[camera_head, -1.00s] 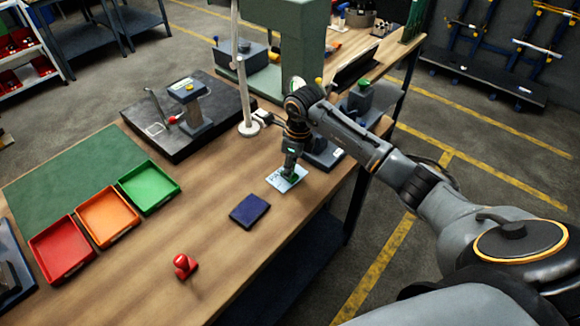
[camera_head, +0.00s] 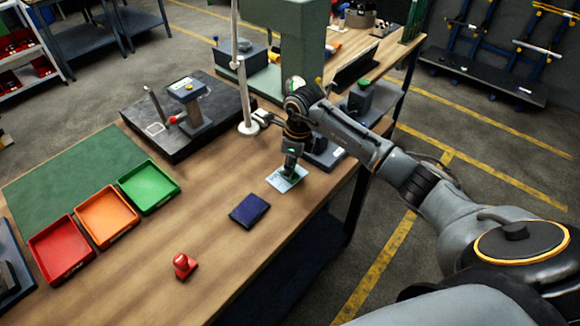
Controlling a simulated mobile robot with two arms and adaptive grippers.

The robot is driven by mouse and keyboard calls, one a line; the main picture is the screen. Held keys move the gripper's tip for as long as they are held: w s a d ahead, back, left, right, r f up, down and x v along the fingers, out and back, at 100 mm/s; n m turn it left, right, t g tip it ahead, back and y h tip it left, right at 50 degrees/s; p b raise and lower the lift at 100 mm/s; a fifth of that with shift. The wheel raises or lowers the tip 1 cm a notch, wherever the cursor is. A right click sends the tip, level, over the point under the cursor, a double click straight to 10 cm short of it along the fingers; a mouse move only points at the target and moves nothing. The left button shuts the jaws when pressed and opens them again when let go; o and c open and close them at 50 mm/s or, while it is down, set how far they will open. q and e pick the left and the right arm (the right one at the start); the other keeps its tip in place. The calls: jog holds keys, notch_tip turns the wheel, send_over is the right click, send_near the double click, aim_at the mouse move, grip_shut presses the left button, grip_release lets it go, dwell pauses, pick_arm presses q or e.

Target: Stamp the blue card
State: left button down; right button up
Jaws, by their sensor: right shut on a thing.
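The light blue card (camera_head: 284,184) lies flat on the wooden bench near its right edge. My right gripper (camera_head: 290,170) points down over the card, shut on a small green stamp (camera_head: 290,176). The gripper and stamp cover part of the card. I cannot tell whether the stamp touches it. A dark blue flat pad (camera_head: 249,210) lies to the left of and nearer than the card. A red stamp (camera_head: 184,265) stands apart near the front of the bench. My left gripper is not in view.
Red (camera_head: 62,250), orange (camera_head: 107,215) and green (camera_head: 149,186) trays stand at the left, by a green mat (camera_head: 75,178). A dark plate with a gauge stand (camera_head: 190,108) and a white post (camera_head: 244,95) stand behind. The bench between trays and pad is clear.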

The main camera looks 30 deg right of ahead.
jog(key=shift+s+f, duration=0.1)
jog(key=shift+f, duration=0.05)
jog(key=shift+r+p, duration=0.8)
jog(key=shift+r, duration=0.35)
jog(key=shift+r+p, duration=1.3)
jog(key=shift+r, duration=1.15)
